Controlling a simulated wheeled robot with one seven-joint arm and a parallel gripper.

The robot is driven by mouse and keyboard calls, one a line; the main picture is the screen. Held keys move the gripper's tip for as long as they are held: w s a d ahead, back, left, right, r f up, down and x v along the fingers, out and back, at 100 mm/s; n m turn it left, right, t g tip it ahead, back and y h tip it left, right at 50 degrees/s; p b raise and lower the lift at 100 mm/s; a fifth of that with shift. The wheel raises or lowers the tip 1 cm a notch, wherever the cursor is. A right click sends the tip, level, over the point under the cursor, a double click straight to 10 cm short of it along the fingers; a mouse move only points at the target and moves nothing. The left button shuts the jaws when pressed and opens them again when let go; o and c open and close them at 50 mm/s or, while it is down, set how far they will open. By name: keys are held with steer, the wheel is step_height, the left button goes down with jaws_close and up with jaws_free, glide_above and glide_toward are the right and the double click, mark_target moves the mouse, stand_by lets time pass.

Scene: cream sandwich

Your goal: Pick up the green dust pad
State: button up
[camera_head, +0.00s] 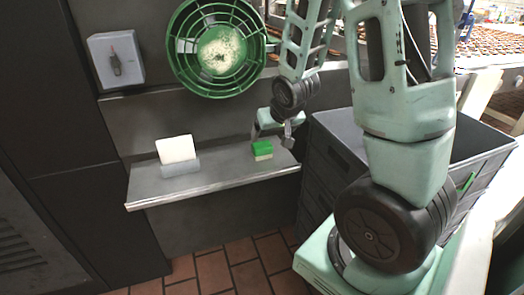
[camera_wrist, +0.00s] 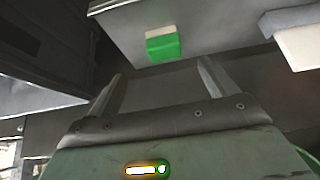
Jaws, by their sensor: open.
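The green dust pad (camera_head: 262,148) is a small block with a green top and a pale cream base. It lies on the right part of a grey metal shelf (camera_head: 215,178), near the shelf's right end. It also shows in the wrist view (camera_wrist: 162,44), at the top centre beyond the fingers. My gripper (camera_head: 272,133) is just above and beside the pad in the head view. In the wrist view its two fingers (camera_wrist: 160,80) are spread apart with nothing between them. The pad lies past the fingertips, and I see no contact.
A white card-like block (camera_head: 176,149) in a grey holder (camera_head: 180,167) stands on the shelf's left part. A grey switch box (camera_head: 116,60) is at left. A dark grey crate (camera_head: 340,140) stands right of the shelf.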

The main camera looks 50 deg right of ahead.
mark_target(263, 146)
steer(key=x, duration=0.6)
steer(key=shift+w+f+b, duration=0.15)
steer(key=shift+f+b, duration=0.2)
steer(key=shift+w+r+x, duration=0.1)
steer(key=shift+w+x, duration=0.1)
steer(key=shift+x, duration=1.25)
steer(key=shift+w+r+x, duration=0.1)
steer(key=shift+w+x, duration=0.1)
steer(key=shift+x, duration=1.2)
steer(key=c, duration=1.1)
steer(key=shift+r, duration=0.15)
